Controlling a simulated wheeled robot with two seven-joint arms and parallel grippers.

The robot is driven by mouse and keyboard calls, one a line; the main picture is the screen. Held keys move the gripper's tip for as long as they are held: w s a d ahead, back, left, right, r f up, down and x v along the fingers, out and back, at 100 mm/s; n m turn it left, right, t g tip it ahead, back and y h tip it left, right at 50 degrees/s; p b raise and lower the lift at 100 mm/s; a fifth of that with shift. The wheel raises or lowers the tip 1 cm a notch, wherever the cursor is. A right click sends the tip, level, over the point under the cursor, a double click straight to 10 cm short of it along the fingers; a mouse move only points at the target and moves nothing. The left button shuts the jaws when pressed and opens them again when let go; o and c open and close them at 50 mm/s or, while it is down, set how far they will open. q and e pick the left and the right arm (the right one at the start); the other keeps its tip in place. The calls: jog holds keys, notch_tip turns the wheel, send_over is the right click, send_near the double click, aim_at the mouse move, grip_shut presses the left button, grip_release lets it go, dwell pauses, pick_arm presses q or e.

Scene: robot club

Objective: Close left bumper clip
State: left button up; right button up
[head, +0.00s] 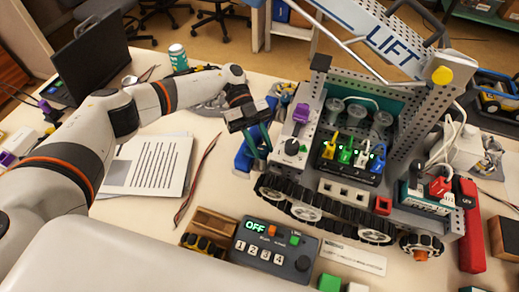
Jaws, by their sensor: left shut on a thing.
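My left gripper (259,143) reaches in from the left and points down beside the left end of the tracked robot (307,95). Its fingers are closed on a blue clip-like part (243,161) at the robot's left side, probably the left bumper clip. The fingers hide some of this part, so I cannot tell whether the clip is open or closed. My right gripper is not in view.
A control box (273,252) showing "OFF" stands in front of the tracked robot. Printed sheets (150,163) and a thin cable (196,180) lie left of it. A black laptop (92,58) and a green can (178,57) stand further back. A red tool (469,225) lies at right.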

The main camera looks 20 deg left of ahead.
pick_arm(q)
jog(key=shift+g, duration=0.3)
jog(key=o, duration=0.7)
jog(key=b+v, duration=0.3)
jog(key=v, duration=0.3)
jog(key=shift+w, duration=0.25)
jog(key=shift+w+a+r+b, duration=0.3)
jog(key=shift+r+b, duration=0.05)
jog(key=shift+r, duration=0.1)
